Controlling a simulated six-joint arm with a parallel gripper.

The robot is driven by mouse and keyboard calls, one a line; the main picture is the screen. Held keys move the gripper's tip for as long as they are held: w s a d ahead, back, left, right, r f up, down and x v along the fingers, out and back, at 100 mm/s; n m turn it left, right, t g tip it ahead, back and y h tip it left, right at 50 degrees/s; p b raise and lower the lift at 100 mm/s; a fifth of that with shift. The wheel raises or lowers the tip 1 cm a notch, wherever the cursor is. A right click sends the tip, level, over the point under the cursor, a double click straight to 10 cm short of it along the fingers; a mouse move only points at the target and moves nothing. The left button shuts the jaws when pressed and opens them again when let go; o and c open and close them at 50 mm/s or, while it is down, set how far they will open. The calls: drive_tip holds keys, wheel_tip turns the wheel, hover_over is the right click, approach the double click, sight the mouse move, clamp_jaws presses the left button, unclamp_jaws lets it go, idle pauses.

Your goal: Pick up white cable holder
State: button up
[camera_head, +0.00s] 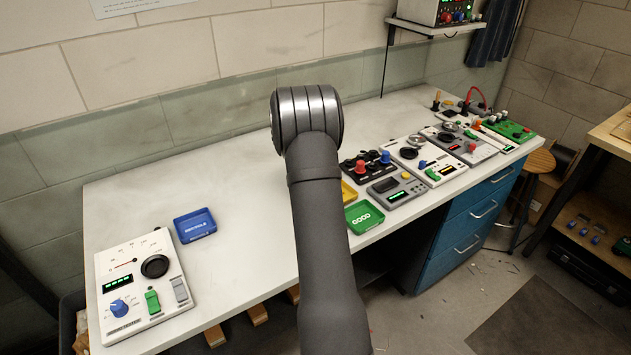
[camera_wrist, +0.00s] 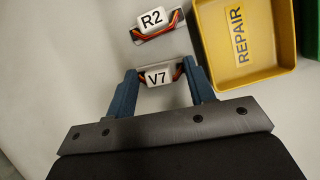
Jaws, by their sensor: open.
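Two small white cable holders with orange-red cables lie on the pale bench top in the wrist view. One is labelled R2 (camera_wrist: 153,20) and lies beyond my fingertips. The other is labelled V7 (camera_wrist: 158,78) and lies between the two blue fingers of my gripper (camera_wrist: 159,70). The fingers stand apart on either side of V7; the cable ends come close to them, and I cannot tell whether they touch. In the head view my arm hides the gripper and both holders.
A yellow REPAIR tray (camera_wrist: 278,72) stands just right of my gripper, with a green GOOD tray (camera_head: 364,216) beside it. A blue tray (camera_head: 195,225) and a tester panel (camera_head: 113,263) are at the left. Several instrument panels fill the bench's right.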

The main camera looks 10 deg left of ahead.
drive_tip(key=c, duration=1.1)
clamp_jaws()
drive_tip(key=shift+r, duration=0.1)
